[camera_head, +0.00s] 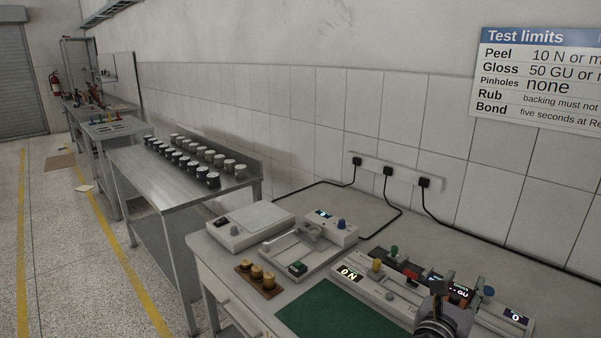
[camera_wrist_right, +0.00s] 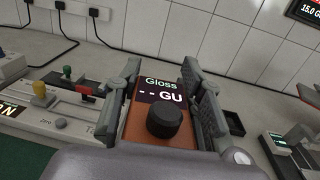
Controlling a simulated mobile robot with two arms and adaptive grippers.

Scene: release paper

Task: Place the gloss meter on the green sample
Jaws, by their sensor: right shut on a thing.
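The gloss meter (camera_wrist_right: 160,90) is a red-brown block with a dark screen reading "Gloss -- GU" and a black knob. My right gripper (camera_wrist_right: 163,78) is shut on it, one finger along each side. In the head view the gloss meter (camera_head: 461,290) shows between the fingers of the right gripper (camera_head: 464,284), over the right part of the bench. I cannot tell whether it touches anything below. A flat dark green sheet (camera_head: 335,312) lies on the bench at left of the gripper. I cannot tell whether it is the green sample. My left gripper is not in view.
A long pale tester (camera_head: 375,286) with yellow, green and red parts lies beside the green sheet. A white scale (camera_head: 249,226), a framed device (camera_head: 300,248) and a wooden block with brass weights (camera_head: 262,278) stand farther left. Cables run along the wall.

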